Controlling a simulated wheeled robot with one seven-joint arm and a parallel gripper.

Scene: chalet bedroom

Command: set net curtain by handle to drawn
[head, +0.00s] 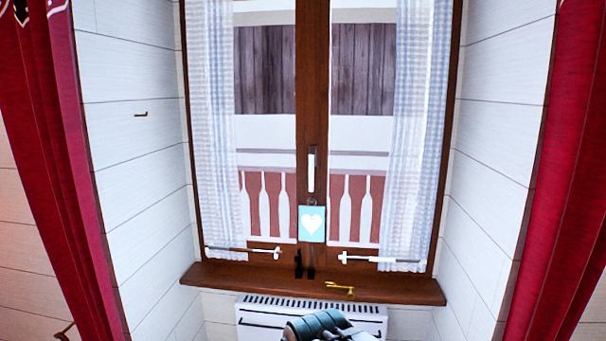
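The net curtain hangs in two pale, checked panels inside the brown window frame. The left panel (212,130) is gathered against the left side, and the right panel (416,130) against the right side. The middle of the glass is uncovered. A similar white handle (368,260) crosses the foot of the right panel. No gripper fingers can be made out. A teal and grey part at the bottom edge looks like my arm.
A wooden sill (225,279) runs below the window, with a white radiator (262,318) under it. A brass-coloured piece (340,290) and small dark pieces (304,264) are near the sill. Red drapes (55,150) flank the alcove.

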